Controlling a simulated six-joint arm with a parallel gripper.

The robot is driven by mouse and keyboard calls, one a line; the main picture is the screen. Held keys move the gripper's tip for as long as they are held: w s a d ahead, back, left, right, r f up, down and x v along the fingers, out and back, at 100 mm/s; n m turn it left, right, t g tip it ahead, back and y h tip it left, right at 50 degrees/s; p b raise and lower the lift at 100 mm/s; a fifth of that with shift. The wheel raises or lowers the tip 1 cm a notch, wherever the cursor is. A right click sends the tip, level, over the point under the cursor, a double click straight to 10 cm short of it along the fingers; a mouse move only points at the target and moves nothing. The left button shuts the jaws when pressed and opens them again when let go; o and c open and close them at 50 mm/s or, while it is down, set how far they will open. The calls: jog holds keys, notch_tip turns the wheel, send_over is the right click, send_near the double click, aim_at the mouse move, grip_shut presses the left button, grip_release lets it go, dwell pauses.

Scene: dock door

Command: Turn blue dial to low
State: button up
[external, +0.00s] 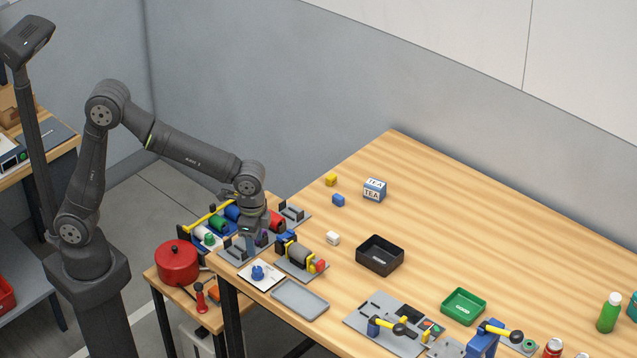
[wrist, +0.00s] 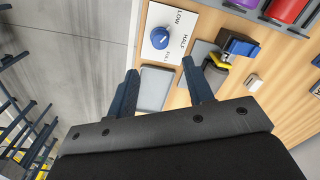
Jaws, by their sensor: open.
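The blue dial (external: 258,272) sits on a white plate (external: 246,278) at the table's near left corner. In the wrist view the dial (wrist: 160,38) is round and blue, and its plate (wrist: 157,18) carries the words LOW, HALF and FULL. I cannot tell which word the dial points at. My gripper (wrist: 161,88) is open and empty, its two dark blue fingers spread apart. The dial lies beyond the fingertips, apart from them. In the external view my gripper (external: 257,240) hangs above the table behind the dial, partly lost among other items.
A grey tray (external: 300,299) lies right of the plate. A grey roller device (external: 301,257) with a red end stands close behind. A rack of coloured cylinders (external: 232,214) is near my gripper. A black bin (external: 380,254) stands farther right.

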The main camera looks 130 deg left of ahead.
notch_tip(320, 180, up, 8)
jog(key=f, duration=0.1)
send_over(257, 269)
jog(key=shift+w+d+r, duration=0.15)
jog(key=shift+r, duration=0.1)
jog(key=shift+f, duration=0.2)
jog(key=f, duration=1.7)
jog(key=shift+a+f, duration=0.1)
jog(key=shift+a, duration=0.1)
